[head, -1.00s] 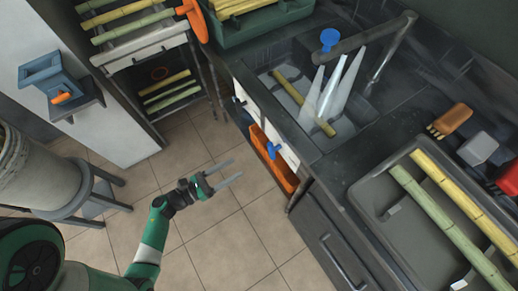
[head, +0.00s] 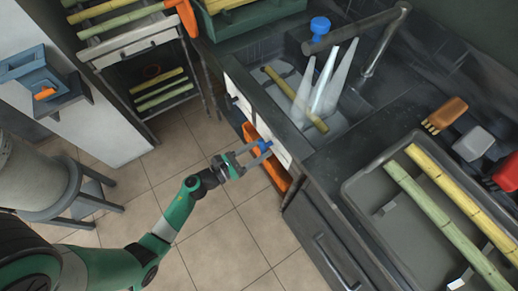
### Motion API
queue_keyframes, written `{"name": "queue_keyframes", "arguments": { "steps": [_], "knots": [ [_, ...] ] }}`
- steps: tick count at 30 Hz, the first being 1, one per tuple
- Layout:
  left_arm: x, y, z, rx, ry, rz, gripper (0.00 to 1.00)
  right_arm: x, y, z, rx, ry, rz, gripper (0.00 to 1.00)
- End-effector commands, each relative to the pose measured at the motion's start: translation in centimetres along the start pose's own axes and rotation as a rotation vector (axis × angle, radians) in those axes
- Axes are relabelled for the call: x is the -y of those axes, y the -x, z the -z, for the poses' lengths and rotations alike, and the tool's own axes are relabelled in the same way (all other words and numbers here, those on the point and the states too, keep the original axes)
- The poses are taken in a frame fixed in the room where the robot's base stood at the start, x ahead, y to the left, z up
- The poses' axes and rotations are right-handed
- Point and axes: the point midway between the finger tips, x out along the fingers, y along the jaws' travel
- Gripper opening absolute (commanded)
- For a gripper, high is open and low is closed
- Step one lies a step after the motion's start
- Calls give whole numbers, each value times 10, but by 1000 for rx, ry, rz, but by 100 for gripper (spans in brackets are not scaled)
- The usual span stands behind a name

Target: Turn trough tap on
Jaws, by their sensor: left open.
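A blue tap handle (head: 265,146) sticks out from the white front panel (head: 270,134) of the dark trough (head: 279,107). My right gripper is out of view.
Pale translucent streams (head: 325,82) and a yellow cane (head: 296,101) are in the trough. An orange bin (head: 275,172) sits below the front panel. A grey tray (head: 370,214) holds canes at right.

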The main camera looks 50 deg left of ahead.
Motion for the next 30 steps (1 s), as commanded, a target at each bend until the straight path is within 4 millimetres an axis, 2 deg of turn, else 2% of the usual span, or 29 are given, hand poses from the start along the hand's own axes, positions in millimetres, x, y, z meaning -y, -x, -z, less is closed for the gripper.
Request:
{"name": "queue_keyframes", "arguments": {
  "steps": [2,9,12,30],
  "knots": [
    [0,0,0,0,0,0,58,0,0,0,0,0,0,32],
    [0,0,0,0,0,0,15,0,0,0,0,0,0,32],
    [0,0,0,0,0,0,0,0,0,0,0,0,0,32],
    [0,0,0,1,0,1,0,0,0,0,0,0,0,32]
  ]
}}
